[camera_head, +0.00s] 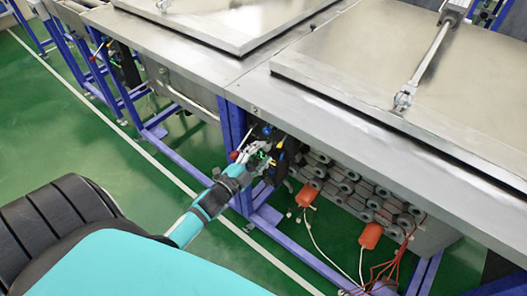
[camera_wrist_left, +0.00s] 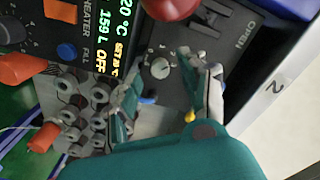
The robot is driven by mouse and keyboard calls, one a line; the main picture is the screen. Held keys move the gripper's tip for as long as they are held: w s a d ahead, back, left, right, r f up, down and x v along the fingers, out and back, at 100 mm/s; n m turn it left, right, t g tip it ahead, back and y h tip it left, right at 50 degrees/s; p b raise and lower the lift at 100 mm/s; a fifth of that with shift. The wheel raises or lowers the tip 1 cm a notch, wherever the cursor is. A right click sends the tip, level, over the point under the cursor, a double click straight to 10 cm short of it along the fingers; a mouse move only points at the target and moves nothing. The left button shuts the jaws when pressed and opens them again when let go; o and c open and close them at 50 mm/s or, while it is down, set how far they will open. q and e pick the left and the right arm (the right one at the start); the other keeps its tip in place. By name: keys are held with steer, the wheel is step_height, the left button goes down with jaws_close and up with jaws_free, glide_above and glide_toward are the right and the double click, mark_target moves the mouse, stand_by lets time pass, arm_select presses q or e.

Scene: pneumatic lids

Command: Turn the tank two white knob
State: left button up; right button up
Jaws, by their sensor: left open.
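The white knob (camera_wrist_left: 160,68) is a small round dial on the dark control panel, with pale scale marks around it. In the left wrist view it lies between the fingertips of my left gripper (camera_wrist_left: 166,82), which is open with a finger on either side. I cannot tell whether the fingers touch the knob. In the head view my left gripper (camera_head: 261,158) is at the control panel (camera_head: 279,163) under the tank edge, and the knob cannot be made out there. My right gripper is not in view.
A red ball-shaped knob (camera_wrist_left: 170,8) is close above the white knob. A lit display (camera_wrist_left: 113,35), a blue button (camera_wrist_left: 67,51) and an orange part (camera_wrist_left: 22,68) are to its left. Blue legs (camera_head: 232,125) stand beside the panel.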

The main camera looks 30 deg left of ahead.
arm_select(q)
steer(key=s, duration=1)
steer(key=shift+s+a, duration=0.25)
steer(key=shift+a, duration=0.15)
steer(key=s+d+f+n+g+y, duration=0.1)
steer(key=s+d+f+n+g, duration=0.25)
steer(key=f, duration=1.15)
steer(key=s+d+f+n+g+y, duration=0.1)
steer(key=s+f+n+g, duration=0.35)
steer(key=f, duration=1.05)
steer(key=s+d+f+g, duration=0.1)
steer(key=s+f+g, duration=0.2)
steer(key=s, duration=0.5)
steer(key=s+d+f+n+g, duration=0.1)
steer(key=s+d+f+g, duration=0.1)
steer(key=s+f, duration=0.3)
steer(key=s+d+f+g, duration=0.2)
steer(key=s+f+g, duration=0.2)
steer(key=s, duration=0.7)
steer(key=shift+f+h, duration=0.4)
steer(key=shift+f, duration=0.15)
steer(key=shift+w+d, duration=0.1)
